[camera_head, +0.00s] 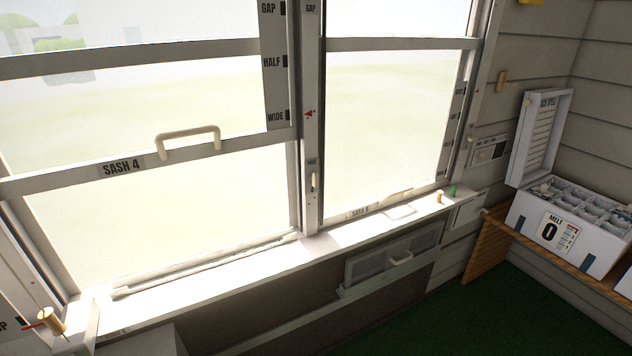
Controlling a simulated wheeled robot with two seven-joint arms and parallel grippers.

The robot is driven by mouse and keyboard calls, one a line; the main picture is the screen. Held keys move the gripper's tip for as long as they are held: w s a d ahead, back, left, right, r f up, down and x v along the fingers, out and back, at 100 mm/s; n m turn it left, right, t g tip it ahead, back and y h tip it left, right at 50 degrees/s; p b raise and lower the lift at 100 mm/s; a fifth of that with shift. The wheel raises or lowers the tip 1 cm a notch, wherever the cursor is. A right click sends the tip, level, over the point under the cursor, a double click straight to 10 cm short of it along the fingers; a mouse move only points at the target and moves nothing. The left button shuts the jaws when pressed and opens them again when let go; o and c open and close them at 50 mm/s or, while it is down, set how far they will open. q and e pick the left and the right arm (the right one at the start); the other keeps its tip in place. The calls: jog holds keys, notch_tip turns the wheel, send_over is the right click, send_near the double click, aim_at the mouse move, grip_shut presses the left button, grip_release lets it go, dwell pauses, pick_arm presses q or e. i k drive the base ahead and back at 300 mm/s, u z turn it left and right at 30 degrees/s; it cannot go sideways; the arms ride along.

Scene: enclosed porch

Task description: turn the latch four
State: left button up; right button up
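The left window has a sash (120,167) labelled "SASH 4", with a pale handle (188,137) on its rail. A small pale latch-like piece (315,182) stands upright on the post between the windows. A brass knob-like piece (52,320) sits at the lower left corner of the left window, beside a red mark. No "latch four" label is readable, so I cannot tell which piece is that latch. A scale (275,62) reading GAP, HALF and WIDE runs beside the sash. Neither gripper is in view.
The right window has a lower sash labelled "SASH 3" (360,211) near the sill. A brass peg (438,197) and a green peg (453,190) stand on the sill (345,235). An open white box (560,227) sits on a wooden bench at right.

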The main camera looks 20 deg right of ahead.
aim_at(314, 176)
jog(key=u, duration=2.25)
jog(key=i, duration=0.45)
jog(key=z, duration=1.9)
